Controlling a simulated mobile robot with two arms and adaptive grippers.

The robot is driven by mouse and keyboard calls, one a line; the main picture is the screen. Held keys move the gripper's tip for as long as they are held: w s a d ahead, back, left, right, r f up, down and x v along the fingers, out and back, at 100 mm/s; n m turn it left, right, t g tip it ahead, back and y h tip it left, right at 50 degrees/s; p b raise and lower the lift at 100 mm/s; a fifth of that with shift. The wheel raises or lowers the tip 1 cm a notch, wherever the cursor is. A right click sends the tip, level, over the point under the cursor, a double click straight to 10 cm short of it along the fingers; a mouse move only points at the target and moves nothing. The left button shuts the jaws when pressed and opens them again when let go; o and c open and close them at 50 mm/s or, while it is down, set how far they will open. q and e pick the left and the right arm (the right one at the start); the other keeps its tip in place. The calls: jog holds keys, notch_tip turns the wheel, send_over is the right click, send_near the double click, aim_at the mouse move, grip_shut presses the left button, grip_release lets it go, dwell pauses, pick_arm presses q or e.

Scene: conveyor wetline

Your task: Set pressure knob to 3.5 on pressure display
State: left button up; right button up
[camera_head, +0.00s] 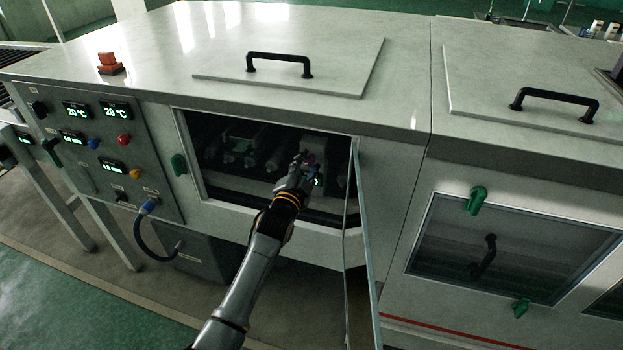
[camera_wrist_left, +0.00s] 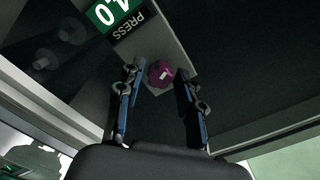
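The pressure knob (camera_wrist_left: 161,74) is purple with a pale mark and sits on a light panel inside the machine. In the head view a bit of the knob (camera_head: 310,158) shows at my gripper's tip. The pressure display (camera_wrist_left: 118,12), green and labelled PRESS, appears upside down in the wrist view and reads 4.0. My left gripper (camera_wrist_left: 158,72) is open, its fingertips on either side of the knob with small gaps visible. It reaches through the open hatch in the head view (camera_head: 301,164). Whether it touches the knob is unclear. My right gripper is out of view.
The open glass door (camera_head: 361,250) hangs just right of my left arm. The hatch frame (camera_head: 190,155) bounds the opening. A control panel (camera_head: 100,150) with displays and coloured knobs is at left. A closed window hatch (camera_head: 500,250) is at right.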

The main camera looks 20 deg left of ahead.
pick_arm(q)
jog(key=c, duration=0.5)
jog(key=m, duration=0.3)
jog(key=o, duration=0.8)
jog(key=shift+s, duration=0.1)
